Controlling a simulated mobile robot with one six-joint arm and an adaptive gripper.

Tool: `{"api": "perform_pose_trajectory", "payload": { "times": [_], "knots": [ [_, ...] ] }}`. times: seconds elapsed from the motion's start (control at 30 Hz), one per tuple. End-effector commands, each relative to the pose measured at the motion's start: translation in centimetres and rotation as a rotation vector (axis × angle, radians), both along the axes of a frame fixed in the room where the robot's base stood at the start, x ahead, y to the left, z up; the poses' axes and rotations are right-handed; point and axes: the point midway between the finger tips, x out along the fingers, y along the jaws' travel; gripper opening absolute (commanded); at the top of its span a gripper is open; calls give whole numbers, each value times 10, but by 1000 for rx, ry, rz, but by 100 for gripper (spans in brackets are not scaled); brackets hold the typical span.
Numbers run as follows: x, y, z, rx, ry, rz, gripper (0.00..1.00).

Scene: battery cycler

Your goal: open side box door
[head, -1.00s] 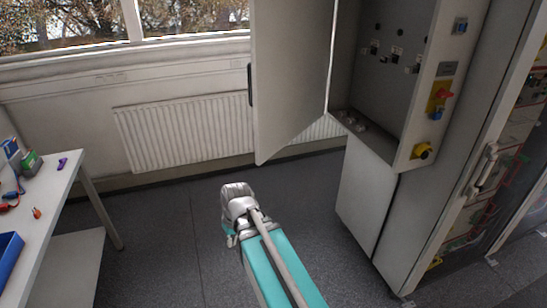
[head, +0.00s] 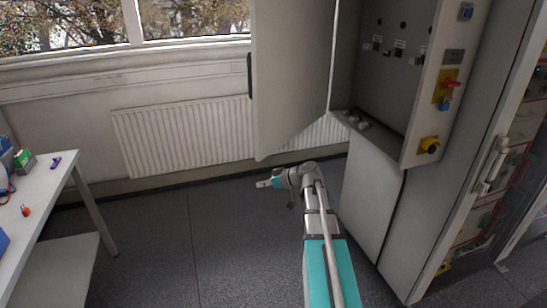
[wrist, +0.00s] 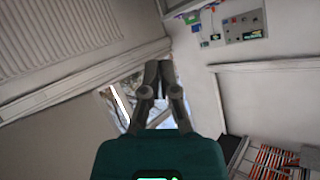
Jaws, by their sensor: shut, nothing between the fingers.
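The side box door (head: 290,80) is a pale grey panel in the head view. It stands wide open, swung out to the left of the side box (head: 385,75). Its dark handle (head: 250,77) is on the door's left edge. The open box shows its inside with several switches. My gripper (head: 260,184) is below the door's lower edge, pointing left, and appears apart from the door. In the wrist view its two dark fingers (wrist: 158,65) are together and hold nothing. I cannot clearly make out the door or its handle in the wrist view.
A white table (head: 45,190) with small items stands at the left. A radiator (head: 180,135) is on the wall under the window. A tall cabinet (head: 440,210) stands at the right. The grey floor (head: 150,230) between table and cabinet is clear.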

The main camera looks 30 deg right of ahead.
Motion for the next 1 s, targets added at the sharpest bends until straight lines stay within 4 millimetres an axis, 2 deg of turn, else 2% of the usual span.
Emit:
{"api": "perform_pose_trajectory", "payload": {
  "times": [0.03,0.2,0.3,0.43,0.6,1.0],
  "knots": [
    [8,-24,-2,8,-63,-21,0],
    [17,-91,12,16,-278,-92,0],
    [18,-127,21,10,-386,-138,0],
    [16,-161,29,-2,-485,-186,0],
    [14,-180,36,-12,-541,-216,0],
    [13,-180,37,-12,-542,-217,0]
  ]
}}
